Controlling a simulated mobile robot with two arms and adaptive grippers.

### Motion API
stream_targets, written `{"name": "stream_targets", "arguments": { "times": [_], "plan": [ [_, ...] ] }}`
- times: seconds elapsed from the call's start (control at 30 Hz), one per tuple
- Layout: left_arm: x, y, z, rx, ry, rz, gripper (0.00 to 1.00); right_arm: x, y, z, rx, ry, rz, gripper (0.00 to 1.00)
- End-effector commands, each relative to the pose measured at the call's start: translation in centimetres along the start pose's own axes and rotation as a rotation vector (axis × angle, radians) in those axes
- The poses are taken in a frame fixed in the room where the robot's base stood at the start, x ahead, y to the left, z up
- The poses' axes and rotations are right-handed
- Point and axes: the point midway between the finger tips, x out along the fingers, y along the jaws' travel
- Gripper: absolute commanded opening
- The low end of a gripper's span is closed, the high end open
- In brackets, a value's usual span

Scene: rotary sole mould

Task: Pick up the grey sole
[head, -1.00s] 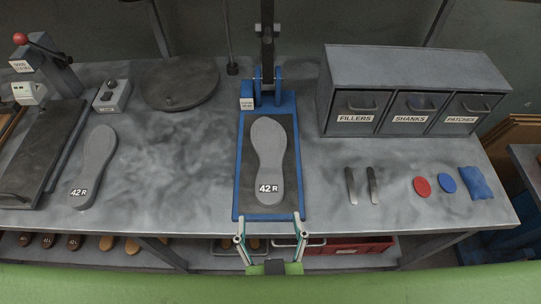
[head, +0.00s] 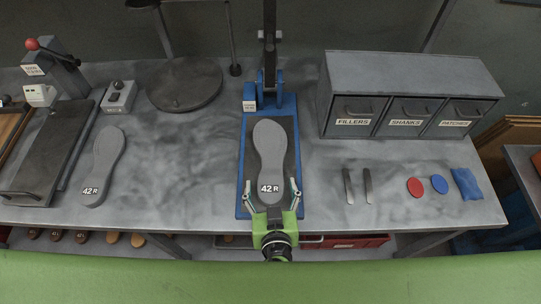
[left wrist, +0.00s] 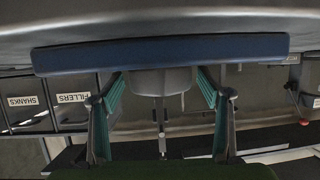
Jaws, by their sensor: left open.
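One grey sole (head: 270,150) marked 42 R lies on the dark bed of the blue press (head: 242,190), heel towards me. A second grey sole (head: 101,165), also marked 42 R, lies flat on the bench to the left. My left gripper (head: 270,187) is open at the near end of the press, with one finger on each side of the heel. In the left wrist view the heel (left wrist: 162,84) shows between the spread fingers, and I see no finger closed on it. My right gripper is not in view.
A drawer cabinet (head: 412,75) stands at the back right. Two dark metal strips (head: 358,186), a red disc (head: 415,186), a blue disc (head: 439,184) and a blue packet (head: 467,184) lie before it. A round dark plate (head: 184,84) is at back left.

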Motion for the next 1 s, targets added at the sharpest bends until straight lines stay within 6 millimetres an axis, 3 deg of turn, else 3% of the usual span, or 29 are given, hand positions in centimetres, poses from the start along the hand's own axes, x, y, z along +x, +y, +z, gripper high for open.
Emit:
{"name": "stream_targets", "arguments": {
  "times": [0.2,0.37,0.47,0.77,1.0],
  "plan": [
    [0.1,0.0,0.1,0.0,-0.001,0.001,0.68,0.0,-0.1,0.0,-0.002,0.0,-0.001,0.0],
    [0.0,0.0,0.1,0.0,-0.001,0.001,0.27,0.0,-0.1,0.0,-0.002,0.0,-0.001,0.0],
    [0.0,0.0,0.0,0.0,0.001,0.001,0.19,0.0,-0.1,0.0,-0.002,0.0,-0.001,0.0],
    [-0.1,0.0,-0.4,-0.001,0.001,0.001,0.19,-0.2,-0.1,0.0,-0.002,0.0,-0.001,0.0],
    [-1.4,0.0,-3.3,-0.005,0.002,0.001,0.19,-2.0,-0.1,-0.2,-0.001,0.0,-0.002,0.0]
  ]
}}
